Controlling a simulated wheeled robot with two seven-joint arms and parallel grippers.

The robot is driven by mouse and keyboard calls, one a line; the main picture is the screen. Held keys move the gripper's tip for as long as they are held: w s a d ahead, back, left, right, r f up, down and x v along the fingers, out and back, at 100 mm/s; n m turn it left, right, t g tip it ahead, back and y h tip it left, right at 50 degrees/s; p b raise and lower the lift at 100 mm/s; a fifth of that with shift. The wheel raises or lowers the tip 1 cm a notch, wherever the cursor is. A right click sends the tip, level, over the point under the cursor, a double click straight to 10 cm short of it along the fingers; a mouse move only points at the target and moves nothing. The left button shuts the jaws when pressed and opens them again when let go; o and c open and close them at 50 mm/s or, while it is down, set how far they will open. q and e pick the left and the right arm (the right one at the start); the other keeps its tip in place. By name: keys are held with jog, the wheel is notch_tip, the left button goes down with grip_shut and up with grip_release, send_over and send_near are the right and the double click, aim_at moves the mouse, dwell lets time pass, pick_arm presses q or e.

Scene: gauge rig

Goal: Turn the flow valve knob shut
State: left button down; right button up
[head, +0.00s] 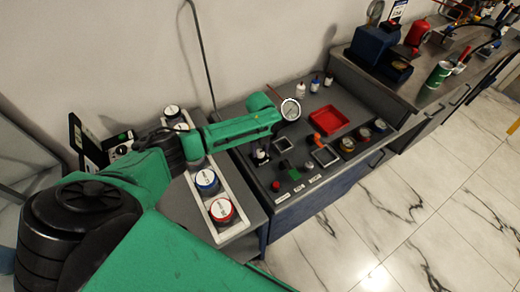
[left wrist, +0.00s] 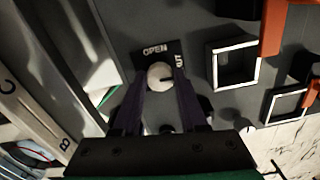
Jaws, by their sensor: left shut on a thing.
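The flow valve knob (left wrist: 159,75) is a small round pale knob with a dark mark on its face, seen in the left wrist view. It sits on a dark plate (left wrist: 141,58) lettered OPEN along one side, with a second label on the right side, partly covered, of which "UT" can be read. My left gripper (left wrist: 160,90) is shut on the knob, with one dark finger on each side. My right gripper is in neither view.
A white-rimmed square (head: 283,143) lies right of the knob, and another (head: 325,156) farther right. An orange part (head: 318,139) and a red tray (head: 330,121) are near. A round gauge (head: 291,109) stands behind. A white rack (head: 215,213) with round containers is at left.

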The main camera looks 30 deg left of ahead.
aim_at(260, 152)
pick_arm(q)
jog(key=shift+w+r, duration=0.15)
jog(key=shift+c, duration=2.2)
grip_release()
notch_tip(260, 152, up, 15)
jog(key=b, duration=0.1)
jog(key=shift+f, duration=0.2)
